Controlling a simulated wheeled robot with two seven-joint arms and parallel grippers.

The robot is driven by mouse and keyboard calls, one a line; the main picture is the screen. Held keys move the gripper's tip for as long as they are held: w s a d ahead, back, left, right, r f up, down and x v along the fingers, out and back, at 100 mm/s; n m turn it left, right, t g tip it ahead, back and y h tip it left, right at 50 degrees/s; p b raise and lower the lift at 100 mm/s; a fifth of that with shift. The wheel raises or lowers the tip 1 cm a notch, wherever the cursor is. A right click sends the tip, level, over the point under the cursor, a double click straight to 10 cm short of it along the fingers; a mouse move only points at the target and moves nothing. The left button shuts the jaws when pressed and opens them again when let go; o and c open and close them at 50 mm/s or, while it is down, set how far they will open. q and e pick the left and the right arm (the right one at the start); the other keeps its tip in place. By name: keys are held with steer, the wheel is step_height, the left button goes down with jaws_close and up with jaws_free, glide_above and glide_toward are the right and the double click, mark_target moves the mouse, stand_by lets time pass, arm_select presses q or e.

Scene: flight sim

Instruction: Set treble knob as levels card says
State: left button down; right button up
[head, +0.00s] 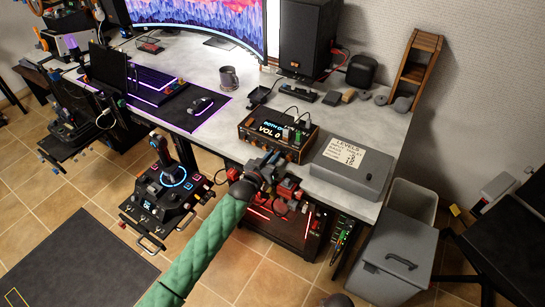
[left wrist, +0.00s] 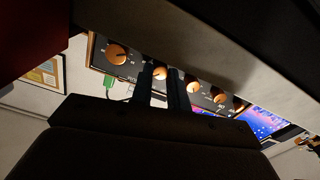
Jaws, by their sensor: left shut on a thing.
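The amplifier box (head: 278,133) has a wooden frame and a lit display that reads "VOL 0" on its lower line. It stands at the desk's front edge. In the left wrist view its front shows a large copper knob (left wrist: 117,54) and a row of smaller ones. My left gripper (head: 268,165) is at the box's front. Its two dark fingers (left wrist: 161,90) are shut on a small copper knob (left wrist: 160,73), the one beside the large knob. I cannot read which knob is treble. The levels card (head: 343,152) lies on a grey case; its smaller lines are too small to read.
The grey case (head: 372,178) stands right of the amplifier. A speaker (head: 305,38), a mug (head: 229,78) and a mouse (head: 200,105) are on the desk. A joystick stand (head: 165,180) is left of my arm. A grey bin (head: 392,262) stands at the right.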

stand_by(0.4)
arm_select(q)
steer(key=c, duration=1.3)
jaws_free()
steer(key=shift+c, duration=0.2)
